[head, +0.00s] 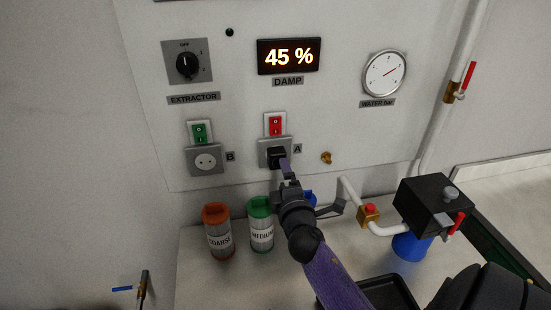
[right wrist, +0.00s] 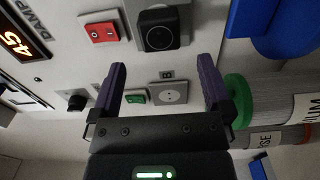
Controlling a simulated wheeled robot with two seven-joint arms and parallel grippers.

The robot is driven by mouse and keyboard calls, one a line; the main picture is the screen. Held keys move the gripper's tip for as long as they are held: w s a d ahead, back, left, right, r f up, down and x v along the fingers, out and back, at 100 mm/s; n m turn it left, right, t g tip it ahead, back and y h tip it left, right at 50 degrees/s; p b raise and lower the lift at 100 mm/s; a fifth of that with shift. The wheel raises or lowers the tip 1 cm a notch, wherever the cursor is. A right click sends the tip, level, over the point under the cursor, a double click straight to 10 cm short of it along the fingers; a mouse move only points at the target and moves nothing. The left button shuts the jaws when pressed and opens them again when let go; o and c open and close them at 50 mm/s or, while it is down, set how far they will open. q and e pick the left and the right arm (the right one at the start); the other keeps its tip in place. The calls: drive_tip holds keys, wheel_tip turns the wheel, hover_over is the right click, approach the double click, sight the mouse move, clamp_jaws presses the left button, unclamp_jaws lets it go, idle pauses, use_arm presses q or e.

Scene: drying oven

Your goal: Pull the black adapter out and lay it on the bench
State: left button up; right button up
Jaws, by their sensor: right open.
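The black adapter (head: 277,157) sits plugged into socket A (head: 263,145) on the white wall panel, below a red switch (head: 275,124). In the right wrist view the adapter (right wrist: 163,30) is a black block with a round face, above and beyond the fingertips. My right gripper (right wrist: 160,82) is open, its two purple fingers apart with nothing between them. In the head view my right gripper (head: 285,170) is just in front of the adapter and partly covers it. I cannot tell whether a finger touches it. The bench (head: 195,285) lies below the panel. My left gripper is not in view.
Orange-lidded (head: 218,232) and green-lidded (head: 261,224) jars stand left of my right arm. A blue-topped one is partly hidden behind it. Right are a pipe valve (head: 369,215), a black box on a blue base (head: 433,205) and a black tray (head: 408,292). Socket B (head: 205,159) is empty.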

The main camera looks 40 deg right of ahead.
sight(278, 168)
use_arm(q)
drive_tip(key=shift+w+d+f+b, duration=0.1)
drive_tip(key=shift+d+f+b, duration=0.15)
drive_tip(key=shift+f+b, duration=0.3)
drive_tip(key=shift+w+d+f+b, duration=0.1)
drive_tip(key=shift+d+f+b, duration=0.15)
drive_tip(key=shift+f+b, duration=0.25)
use_arm(e)
drive_tip(key=shift+x, duration=3.65)
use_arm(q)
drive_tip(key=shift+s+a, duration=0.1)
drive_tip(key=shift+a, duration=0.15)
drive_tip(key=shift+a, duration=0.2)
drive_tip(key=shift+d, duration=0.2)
